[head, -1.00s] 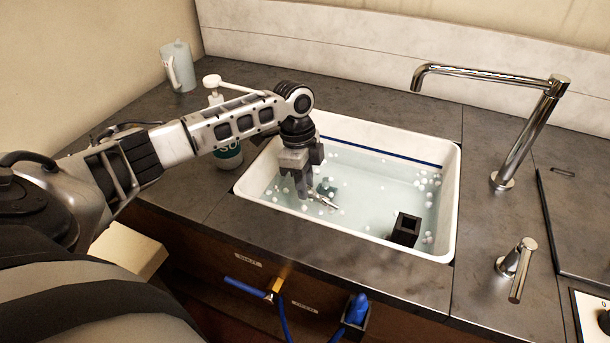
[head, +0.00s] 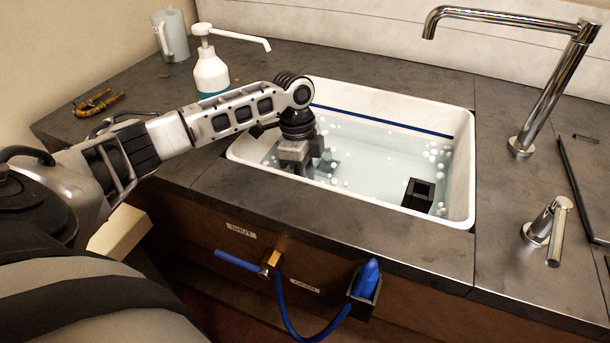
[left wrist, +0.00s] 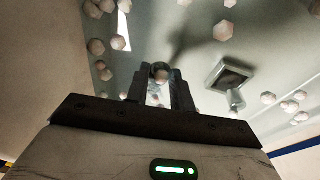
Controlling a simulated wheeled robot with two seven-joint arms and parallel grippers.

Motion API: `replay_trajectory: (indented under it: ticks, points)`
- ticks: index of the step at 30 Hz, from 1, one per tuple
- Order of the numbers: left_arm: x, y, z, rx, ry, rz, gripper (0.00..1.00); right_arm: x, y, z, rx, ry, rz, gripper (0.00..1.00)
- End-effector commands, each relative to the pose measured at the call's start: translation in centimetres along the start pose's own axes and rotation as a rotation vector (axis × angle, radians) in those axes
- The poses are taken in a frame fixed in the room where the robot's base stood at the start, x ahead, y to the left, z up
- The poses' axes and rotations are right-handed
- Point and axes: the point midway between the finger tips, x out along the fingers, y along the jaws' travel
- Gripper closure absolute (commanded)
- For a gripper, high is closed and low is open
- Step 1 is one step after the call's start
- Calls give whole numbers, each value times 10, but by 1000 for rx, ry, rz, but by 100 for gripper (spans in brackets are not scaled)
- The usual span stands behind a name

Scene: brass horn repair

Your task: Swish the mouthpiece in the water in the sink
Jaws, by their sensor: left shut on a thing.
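The white sink (head: 466,165) holds water with several white bubbles on its surface. My left gripper (head: 303,173) points down into its left part, near the front wall, with its fingertips low at the water. In the left wrist view, the fingers (left wrist: 160,88) are shut on a small round-ended piece (left wrist: 160,73), which I take to be the mouthpiece. Most of the mouthpiece is hidden by the fingers, and the head view does not show it. My right gripper is not in view.
A black block (head: 418,194) stands in the sink's front right. A grey square fitting (left wrist: 232,74) lies on the sink floor. A soap bottle (head: 211,74) and pitcher (head: 170,36) stand behind my arm. The faucet (head: 550,90) is at right.

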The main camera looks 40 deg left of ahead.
Motion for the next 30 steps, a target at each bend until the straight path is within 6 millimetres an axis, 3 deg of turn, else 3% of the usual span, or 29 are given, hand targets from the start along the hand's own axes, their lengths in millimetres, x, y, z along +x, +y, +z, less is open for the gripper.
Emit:
replay_trajectory:
  ticks: [13, 30]
  points:
    - [0, 0, -2, 0, 0, 0, 100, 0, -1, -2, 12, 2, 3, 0]
    - [3, 1, -24, 1, 1, 0, 100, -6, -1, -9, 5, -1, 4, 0]
